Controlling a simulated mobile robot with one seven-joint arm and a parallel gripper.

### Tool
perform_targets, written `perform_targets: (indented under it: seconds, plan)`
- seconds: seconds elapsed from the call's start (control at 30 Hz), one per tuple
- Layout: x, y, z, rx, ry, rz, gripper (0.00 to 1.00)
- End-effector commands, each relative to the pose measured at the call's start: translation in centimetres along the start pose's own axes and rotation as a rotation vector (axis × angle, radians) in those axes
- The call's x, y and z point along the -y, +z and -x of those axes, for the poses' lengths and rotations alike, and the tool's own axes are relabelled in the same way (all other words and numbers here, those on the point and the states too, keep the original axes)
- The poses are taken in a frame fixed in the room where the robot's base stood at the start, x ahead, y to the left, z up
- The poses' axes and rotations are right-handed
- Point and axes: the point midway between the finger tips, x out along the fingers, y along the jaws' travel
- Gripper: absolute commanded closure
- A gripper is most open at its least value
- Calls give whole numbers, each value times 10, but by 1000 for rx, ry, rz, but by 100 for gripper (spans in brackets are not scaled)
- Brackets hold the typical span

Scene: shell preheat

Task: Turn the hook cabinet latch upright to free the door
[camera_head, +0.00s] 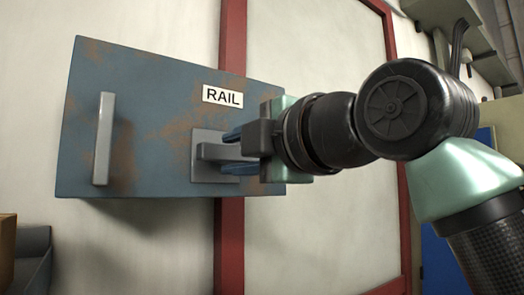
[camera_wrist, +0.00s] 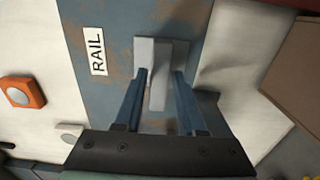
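The blue-grey, rust-stained cabinet (camera_head: 150,125) hangs on the wall with a RAIL label (camera_head: 222,96). Its grey latch (camera_head: 208,152) sits on a square plate below the label, and its bar lies horizontal in the head view. My gripper (camera_head: 228,153) reaches in from the right, with one blue finger above the bar and one below. In the wrist view the latch bar (camera_wrist: 158,85) stands between the two fingers of my gripper (camera_wrist: 161,74). The fingers are apart, with a narrow gap on the right side; contact on the left side is unclear.
A vertical grey door handle (camera_head: 103,138) is on the cabinet's left side. A red frame strip (camera_head: 231,240) runs behind the cabinet. An orange box with a pale round button (camera_wrist: 22,93) shows in the wrist view. A dark grey container (camera_head: 33,262) stands at lower left.

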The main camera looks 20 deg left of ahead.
Motion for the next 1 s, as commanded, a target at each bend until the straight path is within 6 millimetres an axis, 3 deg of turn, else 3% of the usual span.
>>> perform_targets:
  seconds: [0.03, 0.2, 0.67, 1.0]
  plan:
    - [0, 0, 0, 0, 0, 0, 71]
    - [0, 0, 0, 0, 0, 0, 100]
    - [0, 0, 0, -1, -1, -43, 100]
    - [0, 0, 0, -2, -1, -273, 100]
